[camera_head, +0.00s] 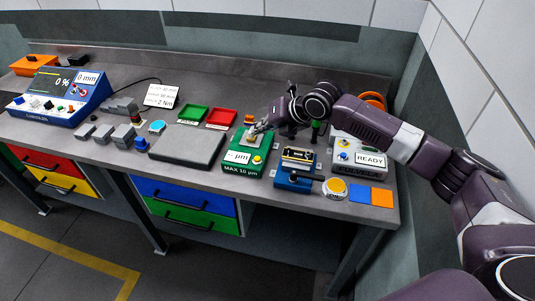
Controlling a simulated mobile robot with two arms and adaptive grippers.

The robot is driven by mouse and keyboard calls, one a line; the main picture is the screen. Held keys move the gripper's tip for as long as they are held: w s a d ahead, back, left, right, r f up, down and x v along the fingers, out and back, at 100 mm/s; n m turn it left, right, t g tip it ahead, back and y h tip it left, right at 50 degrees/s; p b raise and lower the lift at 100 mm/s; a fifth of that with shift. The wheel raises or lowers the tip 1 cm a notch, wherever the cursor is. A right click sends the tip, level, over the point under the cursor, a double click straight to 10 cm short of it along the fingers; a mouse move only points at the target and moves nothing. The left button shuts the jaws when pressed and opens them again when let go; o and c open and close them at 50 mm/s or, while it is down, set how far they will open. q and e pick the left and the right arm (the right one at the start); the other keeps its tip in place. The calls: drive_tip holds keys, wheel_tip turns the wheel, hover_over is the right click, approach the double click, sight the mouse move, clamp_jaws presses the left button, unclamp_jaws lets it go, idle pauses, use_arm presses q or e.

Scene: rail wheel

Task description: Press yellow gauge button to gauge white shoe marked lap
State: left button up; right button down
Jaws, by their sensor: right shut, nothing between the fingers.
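The green gauge box (233,170) stands on the bench and reads "- µm" and "MAX 10 µm". A small yellow button (257,159) is on its top, at the right of the display. A small pale piece (250,142) sits at the back of the box; I cannot tell whether it is the white shoe, and no "lap" mark is readable. My left gripper is out of view.
A blue fixture (294,181), a large yellow button on a white base (335,188) and a machine reading "READY" (358,165) stand to the right. A grey plate (186,151), green tray (193,107) and red tray (221,126) are left. A wall closes the right side.

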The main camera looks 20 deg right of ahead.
sight(259, 159)
wheel_tip(259, 159, down, 8)
drive_tip(key=b, duration=0.6)
drive_tip(key=shift+r+b, duration=0.15)
drive_tip(key=shift+b, duration=0.15)
drive_tip(key=shift+f, duration=0.45)
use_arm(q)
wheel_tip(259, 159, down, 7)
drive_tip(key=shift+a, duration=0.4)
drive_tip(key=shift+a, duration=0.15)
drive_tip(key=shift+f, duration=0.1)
use_arm(e)
drive_tip(key=shift+f, duration=0.4)
